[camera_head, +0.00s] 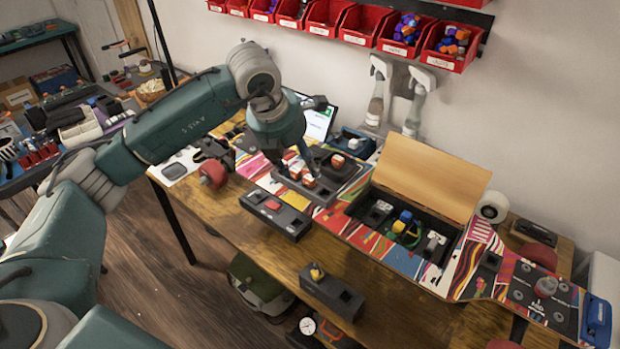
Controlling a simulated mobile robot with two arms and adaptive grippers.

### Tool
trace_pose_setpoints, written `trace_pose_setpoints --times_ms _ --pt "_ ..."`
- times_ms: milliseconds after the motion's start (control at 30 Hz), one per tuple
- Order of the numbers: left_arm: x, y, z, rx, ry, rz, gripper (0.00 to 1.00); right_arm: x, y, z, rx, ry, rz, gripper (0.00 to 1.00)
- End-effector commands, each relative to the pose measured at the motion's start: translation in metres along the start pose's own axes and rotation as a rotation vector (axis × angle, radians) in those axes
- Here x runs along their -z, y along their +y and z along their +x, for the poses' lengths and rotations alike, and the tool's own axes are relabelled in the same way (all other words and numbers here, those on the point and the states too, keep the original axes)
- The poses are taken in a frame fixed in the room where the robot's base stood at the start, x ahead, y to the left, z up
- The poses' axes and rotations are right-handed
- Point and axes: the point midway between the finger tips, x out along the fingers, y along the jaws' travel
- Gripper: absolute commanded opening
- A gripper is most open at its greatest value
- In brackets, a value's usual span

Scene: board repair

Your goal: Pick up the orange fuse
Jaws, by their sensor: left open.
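Small orange-and-white pieces sit in a dark grey tray (322,196) on the workbench. One orange piece (308,181) is at the tray's front, and a second orange piece (295,174) is just left of it. Another orange-and-white piece (337,160) sits farther back. I cannot tell which is the orange fuse. My left gripper (292,160) points down just above the front pieces, open. Its fingers partly hide the tray, and I cannot tell whether they touch a piece. My right gripper is not in view.
An open box (432,178) with a raised wooden lid stands right of the tray. A dark block with a red button (272,205) and another block with a yellow part (317,272) lie nearer the front. Red bins (402,35) hang on the wall. Bare wood (375,290) shows at front.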

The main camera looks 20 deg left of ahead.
Motion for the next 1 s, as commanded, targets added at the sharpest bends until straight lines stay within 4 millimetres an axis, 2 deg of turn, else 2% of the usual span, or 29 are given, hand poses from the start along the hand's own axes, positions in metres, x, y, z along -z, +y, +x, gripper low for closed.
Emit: trace_pose_setpoints --times_ms 67,167,400,467,767,933,1000 --pt "0.0 0.0 0.006 0.001 0.001 0.0 0.44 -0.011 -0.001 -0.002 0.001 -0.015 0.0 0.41" --pt "0.0 -0.001 0.013 0.002 0.001 0.0 0.44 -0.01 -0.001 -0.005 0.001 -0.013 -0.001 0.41" --pt "0.001 0.001 0.048 0.003 0.002 0.0 0.44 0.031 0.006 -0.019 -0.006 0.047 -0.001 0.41" --pt "0.001 0.0 0.054 0.004 0.001 0.001 0.44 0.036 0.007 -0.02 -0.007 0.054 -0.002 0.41" --pt "0.001 0.0 0.06 0.002 -0.001 0.002 0.44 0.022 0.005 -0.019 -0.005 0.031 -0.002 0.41" --pt "0.001 0.0 0.06 0.003 -0.001 0.002 0.1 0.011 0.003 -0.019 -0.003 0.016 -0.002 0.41" --pt "0.001 0.0 0.06 0.003 -0.001 0.002 0.06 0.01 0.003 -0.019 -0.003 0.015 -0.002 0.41"
